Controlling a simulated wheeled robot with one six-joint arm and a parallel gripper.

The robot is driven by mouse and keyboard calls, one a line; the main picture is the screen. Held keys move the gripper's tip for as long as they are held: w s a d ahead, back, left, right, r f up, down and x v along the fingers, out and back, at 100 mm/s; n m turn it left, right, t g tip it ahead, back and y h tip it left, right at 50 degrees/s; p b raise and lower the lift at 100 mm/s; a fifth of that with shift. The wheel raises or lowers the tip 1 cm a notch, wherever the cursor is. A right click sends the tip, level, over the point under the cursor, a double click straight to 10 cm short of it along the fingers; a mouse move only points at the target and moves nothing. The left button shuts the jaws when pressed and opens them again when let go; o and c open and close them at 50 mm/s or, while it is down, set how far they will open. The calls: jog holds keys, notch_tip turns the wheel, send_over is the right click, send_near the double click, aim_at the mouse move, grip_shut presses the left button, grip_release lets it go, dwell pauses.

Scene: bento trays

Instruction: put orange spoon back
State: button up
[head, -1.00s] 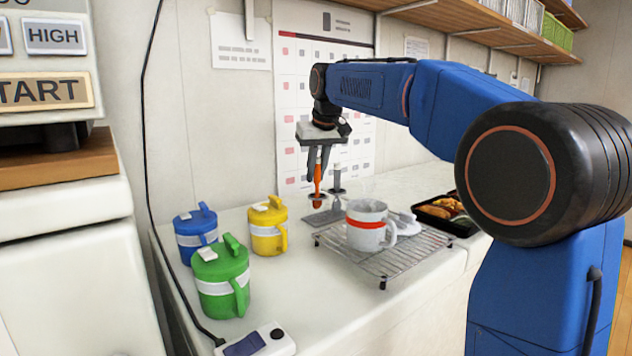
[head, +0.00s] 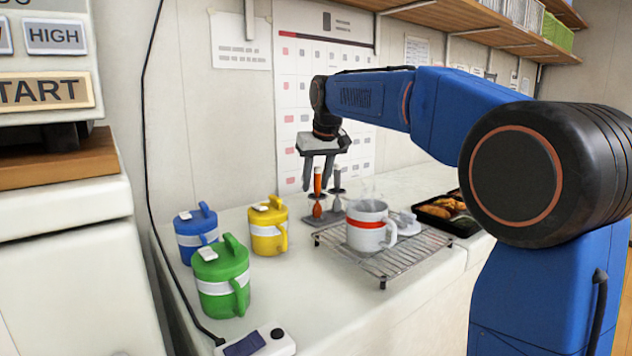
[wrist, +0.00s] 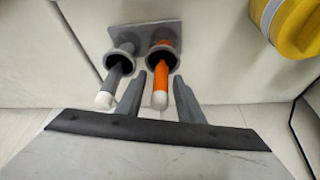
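The orange spoon (head: 317,182) stands upright in a ring of the grey holder (head: 322,219), its bowl hanging below the ring. In the wrist view its orange handle (wrist: 162,75) with a white tip passes through the right-hand ring. My gripper (head: 319,180) is open, with one finger on each side of the handle. In the wrist view a gap shows between the handle and each finger (wrist: 158,92). A grey spoon (head: 337,180) stands in the other ring, beside the orange one.
A white mug with a red band (head: 366,232) stands on a wire rack (head: 385,262) just right of the holder. Yellow (head: 268,230), blue (head: 194,237) and green (head: 220,282) lidded mugs stand to the left. A black bento tray (head: 433,221) lies farther right.

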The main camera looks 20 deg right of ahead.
jog(key=v, duration=1.2)
jog(key=shift+r, duration=0.15)
